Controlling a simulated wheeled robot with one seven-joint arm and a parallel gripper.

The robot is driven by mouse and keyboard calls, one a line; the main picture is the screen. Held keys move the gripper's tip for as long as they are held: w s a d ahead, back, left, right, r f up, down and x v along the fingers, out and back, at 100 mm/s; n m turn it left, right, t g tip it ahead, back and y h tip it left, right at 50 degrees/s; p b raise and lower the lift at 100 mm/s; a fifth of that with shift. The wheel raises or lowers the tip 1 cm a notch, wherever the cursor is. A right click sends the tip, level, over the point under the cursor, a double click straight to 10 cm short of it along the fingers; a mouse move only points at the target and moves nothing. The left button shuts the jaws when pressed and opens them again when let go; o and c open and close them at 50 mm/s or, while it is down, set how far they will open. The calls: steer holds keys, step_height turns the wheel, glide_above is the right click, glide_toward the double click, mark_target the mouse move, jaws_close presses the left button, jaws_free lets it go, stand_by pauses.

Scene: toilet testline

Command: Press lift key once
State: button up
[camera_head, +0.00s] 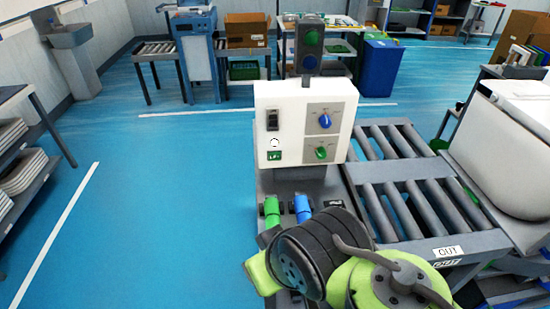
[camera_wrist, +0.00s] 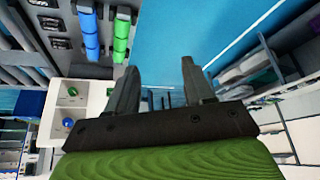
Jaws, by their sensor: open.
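A white control box (camera_head: 305,105) stands in the middle of the head view. Its face has a black rocker switch (camera_head: 272,119) at upper left, a small round mark or button (camera_head: 275,142) below it and a green labelled patch (camera_head: 274,156) at lower left. A blue knob (camera_head: 325,121) and a green knob (camera_head: 321,153) are on its right side. I cannot read which one is the lift key. In the wrist view my gripper (camera_wrist: 160,66) is open and empty, its dark fingers apart. The box (camera_wrist: 85,100) lies left of the fingers, not touching them.
A signal light (camera_head: 311,45) rises behind the box. Green (camera_head: 271,210) and blue (camera_head: 302,207) cylinders sit below it. A roller conveyor (camera_head: 405,185) and a white toilet (camera_head: 505,150) are at right. The blue floor (camera_head: 150,200) at left is clear.

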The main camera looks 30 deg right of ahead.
jaws_close()
stand_by(1.4)
